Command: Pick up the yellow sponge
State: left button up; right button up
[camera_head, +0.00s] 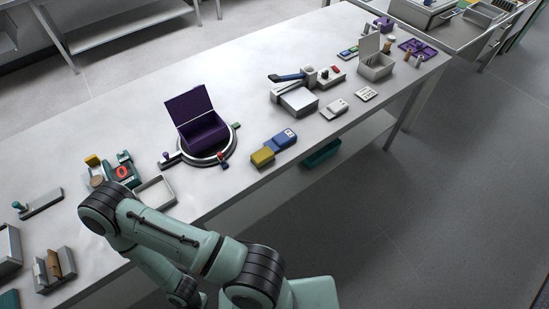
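A small yellow block (262,157), which looks like the yellow sponge, lies near the front edge of the long metal table (225,70). It sits just left of a blue box (285,139), close to it or touching; I cannot tell which. Another small yellow item (93,160) stands farther left among tools and is too small to identify. One green arm of mine crosses the lower left of the view, bent, with its far end hidden at the bottom edge. Neither of my grippers shows.
An open purple box (205,131) on a round ring stand is left of the yellow block. A white tray (157,191) lies near my arm. Grey devices (299,102) stand to the right. A teal bin (322,153) sits on the lower shelf. The floor at right is clear.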

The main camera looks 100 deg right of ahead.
aim_at(261, 158)
jog(key=z, duration=0.5)
jog(key=i+z, duration=0.1)
jog(key=z, duration=0.4)
jog(key=j+z, duration=0.1)
jog(key=z, duration=0.85)
jog(key=j+z, duration=0.1)
jog(key=z, duration=0.9)
jog(key=j+z, duration=0.15)
jog(key=z, duration=0.35)
jog(key=u, duration=2.25)
jog(key=z, duration=2.25)
